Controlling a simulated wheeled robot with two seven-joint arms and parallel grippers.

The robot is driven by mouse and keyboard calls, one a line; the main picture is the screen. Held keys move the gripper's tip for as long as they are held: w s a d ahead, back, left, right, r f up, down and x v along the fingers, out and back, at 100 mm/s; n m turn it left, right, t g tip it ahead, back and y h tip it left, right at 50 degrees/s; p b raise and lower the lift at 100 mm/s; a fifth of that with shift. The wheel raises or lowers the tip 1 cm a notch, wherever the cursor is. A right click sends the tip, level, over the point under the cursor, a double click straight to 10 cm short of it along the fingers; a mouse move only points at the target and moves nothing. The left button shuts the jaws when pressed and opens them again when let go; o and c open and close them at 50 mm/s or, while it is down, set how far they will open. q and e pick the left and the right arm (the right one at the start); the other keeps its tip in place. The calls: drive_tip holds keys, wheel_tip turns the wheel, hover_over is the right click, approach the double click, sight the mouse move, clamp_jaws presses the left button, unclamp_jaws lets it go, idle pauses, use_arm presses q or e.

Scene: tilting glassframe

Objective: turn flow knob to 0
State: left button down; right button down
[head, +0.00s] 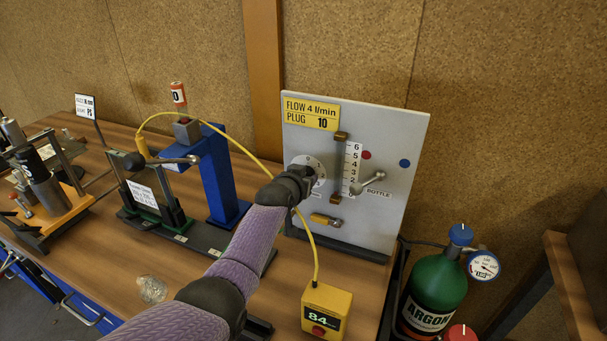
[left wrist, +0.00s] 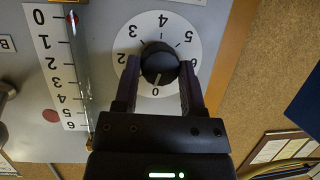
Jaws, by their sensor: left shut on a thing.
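The flow knob (left wrist: 159,64) is a round black knob on a white dial numbered around its rim, on the grey panel (head: 395,215). My left gripper (left wrist: 160,80) has its two fingers on either side of the knob and is shut on it. In the left wrist view the knob's pale mark points down, at or close to the 0. In the head view my left gripper (head: 302,178) hides the knob and part of the dial (head: 309,162). My right gripper is not in view.
A yellow sign (head: 311,112) reads FLOW 4 l/min, PLUG 10. Beside the dial is a scale tube (left wrist: 74,60) with red near its 0. A lever (head: 370,182), a yellow cable (head: 314,245), a yellow display box (head: 326,310) and a green argon bottle (head: 434,290) are close by.

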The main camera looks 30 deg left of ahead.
use_arm(q)
drive_tip(key=shift+a+f+n+h+b, duration=0.1)
drive_tip(key=shift+n+h+b, duration=0.3)
drive_tip(key=shift+n+h, duration=0.45)
drive_tip(key=shift+n, duration=0.35)
drive_tip(key=shift+c, duration=0.8)
unclamp_jaws()
drive_tip(key=p+v, duration=0.5)
drive_tip(key=v, duration=0.5)
